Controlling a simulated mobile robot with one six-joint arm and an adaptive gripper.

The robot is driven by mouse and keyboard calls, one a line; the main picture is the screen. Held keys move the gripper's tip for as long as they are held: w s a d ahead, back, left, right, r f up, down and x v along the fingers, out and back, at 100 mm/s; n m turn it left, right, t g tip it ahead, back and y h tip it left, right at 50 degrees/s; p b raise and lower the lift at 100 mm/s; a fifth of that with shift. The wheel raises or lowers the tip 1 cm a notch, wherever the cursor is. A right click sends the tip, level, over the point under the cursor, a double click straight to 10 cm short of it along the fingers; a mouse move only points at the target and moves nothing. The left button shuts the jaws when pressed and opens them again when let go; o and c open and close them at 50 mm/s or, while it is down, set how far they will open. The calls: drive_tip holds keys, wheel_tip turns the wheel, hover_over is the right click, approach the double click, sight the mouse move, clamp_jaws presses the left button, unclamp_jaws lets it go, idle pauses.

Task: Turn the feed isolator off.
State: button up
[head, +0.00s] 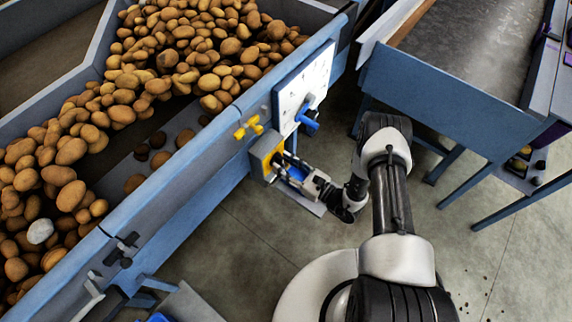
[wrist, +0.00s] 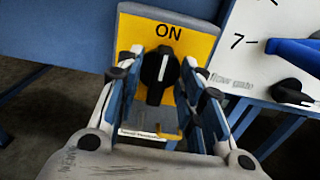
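The feed isolator is a yellow plate (wrist: 196,44) marked ON, with a black rotary knob (wrist: 158,76) at its centre. The knob's white line stands upright, pointing to ON. In the head view the isolator (head: 262,151) is a small yellow box on the side of the blue hopper. My gripper (head: 284,162) reaches it from the right. In the wrist view my gripper (wrist: 161,72) is open, with one finger on each side of the knob. Narrow gaps seem to show between fingers and knob; contact is hard to tell. The lower plate is partly hidden by the fingers.
A white scale panel (head: 303,85) with a blue lever (head: 308,119) stands just right of the isolator. A yellow valve handle (head: 248,128) sits above it. The hopper (head: 190,160) holds many potatoes. A blue-framed conveyor (head: 450,105) stands at right, with open floor between.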

drive_tip(key=shift+c, duration=0.4)
clamp_jaws()
drive_tip(key=m+b, duration=0.1)
drive_tip(key=m, duration=0.1)
drive_tip(key=m+b, duration=0.2)
drive_tip(key=shift+w+d+f+m, duration=0.1)
drive_tip(key=shift+f+m, duration=0.05)
drive_tip(key=shift+m, duration=0.25)
drive_tip(key=shift+w+d+f+m+b, duration=0.1)
drive_tip(key=shift+m+b, duration=0.95)
drive_tip(key=shift+m, duration=2.2)
drive_tip(key=shift+w+d+f+m+b, duration=0.1)
drive_tip(key=shift+m+b, duration=0.9)
drive_tip(key=shift+m, duration=2.25)
drive_tip(key=shift+o, duration=0.4)
unclamp_jaws()
